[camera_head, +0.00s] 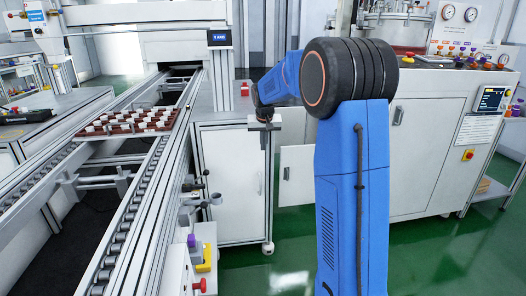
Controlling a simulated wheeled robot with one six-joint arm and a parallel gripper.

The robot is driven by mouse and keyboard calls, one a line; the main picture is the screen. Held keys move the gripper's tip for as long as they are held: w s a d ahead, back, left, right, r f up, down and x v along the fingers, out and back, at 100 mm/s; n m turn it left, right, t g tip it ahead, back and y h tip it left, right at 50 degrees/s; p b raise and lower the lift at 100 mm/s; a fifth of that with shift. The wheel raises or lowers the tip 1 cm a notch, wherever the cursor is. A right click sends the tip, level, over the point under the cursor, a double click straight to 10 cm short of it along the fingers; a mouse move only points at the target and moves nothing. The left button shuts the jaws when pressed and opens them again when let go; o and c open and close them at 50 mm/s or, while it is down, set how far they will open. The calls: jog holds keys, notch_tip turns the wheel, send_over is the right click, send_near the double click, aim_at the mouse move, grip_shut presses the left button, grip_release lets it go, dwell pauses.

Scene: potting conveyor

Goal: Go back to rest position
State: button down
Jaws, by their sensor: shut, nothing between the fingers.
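My blue arm rises at the centre right of the head view and bends over to the left at its thick black joint. My gripper (265,138) hangs at the arm's far end, in front of the white cabinet beside the conveyor. It points down, is shut and holds nothing. It is small in this view, and its fingertips show only as a thin dark shape.
A roller conveyor (135,215) runs along the left, with a brown tray (112,131) of several white-topped pieces on it. A white cabinet (230,185) stands behind my gripper. A large machine (430,150) with a screen fills the right. Green floor shows between them.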

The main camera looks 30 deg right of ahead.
jog(key=s+a+r+n, duration=0.1)
jog(key=s+a+r, duration=0.25)
jog(key=s, duration=0.55)
jog(key=s+a+r, duration=0.2)
jog(key=s+a, duration=0.2)
jog(key=s, duration=0.4)
jog(key=s+a+r+n, duration=0.15)
jog(key=s+a, duration=0.25)
jog(key=s, duration=0.5)
jog(key=s+a+f, duration=0.2)
jog(key=s, duration=0.5)
jog(key=s+a+f+n+y, duration=0.1)
jog(key=s+a+f, duration=0.1)
jog(key=s, duration=0.6)
jog(key=s+a+f+n+t, duration=0.1)
jog(key=s+f, duration=0.3)
jog(key=s, duration=0.4)
jog(key=shift+a+f+y, duration=0.2)
jog(key=shift+a+y, duration=0.2)
jog(key=shift+a, duration=0.25)
